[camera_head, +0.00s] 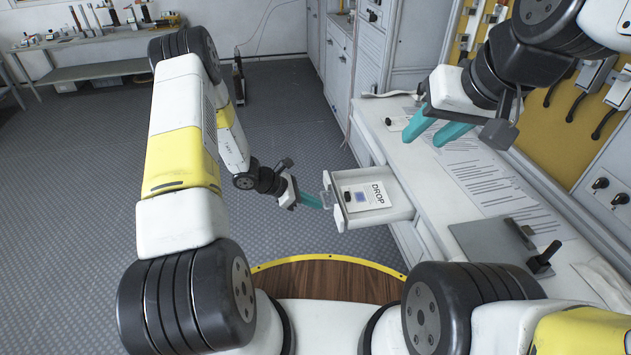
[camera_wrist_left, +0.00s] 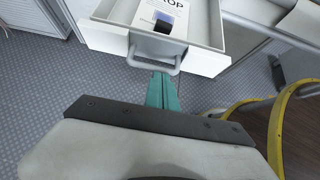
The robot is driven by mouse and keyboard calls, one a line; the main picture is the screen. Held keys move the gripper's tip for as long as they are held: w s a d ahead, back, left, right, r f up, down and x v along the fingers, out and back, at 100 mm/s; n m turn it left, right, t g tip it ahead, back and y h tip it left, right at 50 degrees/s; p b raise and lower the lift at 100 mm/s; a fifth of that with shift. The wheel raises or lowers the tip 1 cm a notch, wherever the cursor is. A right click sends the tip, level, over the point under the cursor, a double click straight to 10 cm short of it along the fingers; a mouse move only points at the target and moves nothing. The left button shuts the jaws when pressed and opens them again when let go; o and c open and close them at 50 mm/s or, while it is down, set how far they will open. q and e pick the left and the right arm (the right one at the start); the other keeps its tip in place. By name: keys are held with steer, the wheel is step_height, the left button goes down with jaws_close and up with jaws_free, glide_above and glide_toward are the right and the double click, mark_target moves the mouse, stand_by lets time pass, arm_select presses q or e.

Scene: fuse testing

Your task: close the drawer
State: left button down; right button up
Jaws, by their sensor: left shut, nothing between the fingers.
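The white drawer (camera_head: 377,215) is pulled out from the bench, with a card marked DROP and a small dark item (camera_head: 361,197) inside it. In the left wrist view the drawer front (camera_wrist_left: 105,38) faces my gripper, with its grey handle (camera_wrist_left: 153,64) in the middle. My left gripper (camera_head: 312,201) is shut and empty, its teal fingertips close to the handle. In the left wrist view its fingers (camera_wrist_left: 162,92) point at the handle; I cannot tell whether they touch it. My right gripper (camera_head: 432,128) is open above the bench top, its teal fingers apart.
The floor left of the drawer is clear.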

arm_select(q)
glide_toward(393, 198)
steer(key=x, duration=0.5)
steer(key=shift+d, duration=0.15)
steer(key=shift+r, duration=0.1)
